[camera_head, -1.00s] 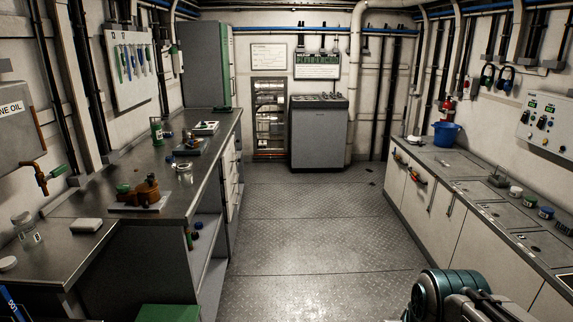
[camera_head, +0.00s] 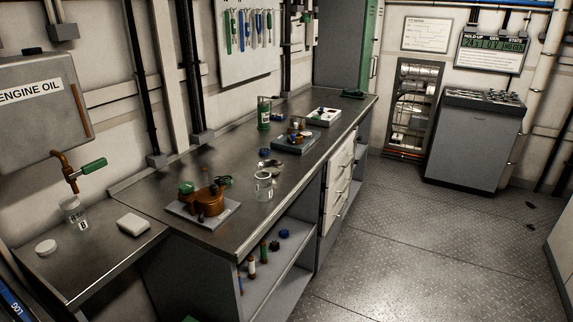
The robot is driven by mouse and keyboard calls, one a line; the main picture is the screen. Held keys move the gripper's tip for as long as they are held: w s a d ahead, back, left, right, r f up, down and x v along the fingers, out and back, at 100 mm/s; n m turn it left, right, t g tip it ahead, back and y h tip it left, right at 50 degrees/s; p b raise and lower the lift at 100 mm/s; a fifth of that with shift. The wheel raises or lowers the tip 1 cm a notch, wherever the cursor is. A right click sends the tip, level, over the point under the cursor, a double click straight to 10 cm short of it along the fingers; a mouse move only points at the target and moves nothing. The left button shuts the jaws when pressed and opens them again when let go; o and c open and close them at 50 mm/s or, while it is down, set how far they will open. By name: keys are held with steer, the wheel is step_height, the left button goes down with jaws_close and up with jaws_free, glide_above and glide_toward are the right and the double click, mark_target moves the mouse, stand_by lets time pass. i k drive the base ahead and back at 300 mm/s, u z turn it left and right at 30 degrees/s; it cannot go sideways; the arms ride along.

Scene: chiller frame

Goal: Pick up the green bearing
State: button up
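No thing stands out for certain as the green bearing. A small green round part (camera_head: 187,187) sits at the left of a brown housing (camera_head: 208,201) on a grey plate (camera_head: 180,212) on the workbench. A dark green item (camera_head: 353,94) lies at the bench's far end; its shape is too small to tell. My gripper is not in view.
The steel workbench (camera_head: 236,233) runs along the left wall. It holds a clear jar (camera_head: 263,186), a tray of small parts (camera_head: 297,144), a white tray (camera_head: 323,117) and a green bottle (camera_head: 263,114). Bottles (camera_head: 251,265) stand on the shelf below.

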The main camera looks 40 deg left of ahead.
mark_target(228, 180)
steer(key=u, duration=0.15)
steer(key=i, duration=1.55)
steer(key=u, duration=0.8)
steer(key=i, duration=1.1)
steer(key=u, duration=1.75)
steer(key=i, duration=0.8)
steer(key=u, duration=0.65)
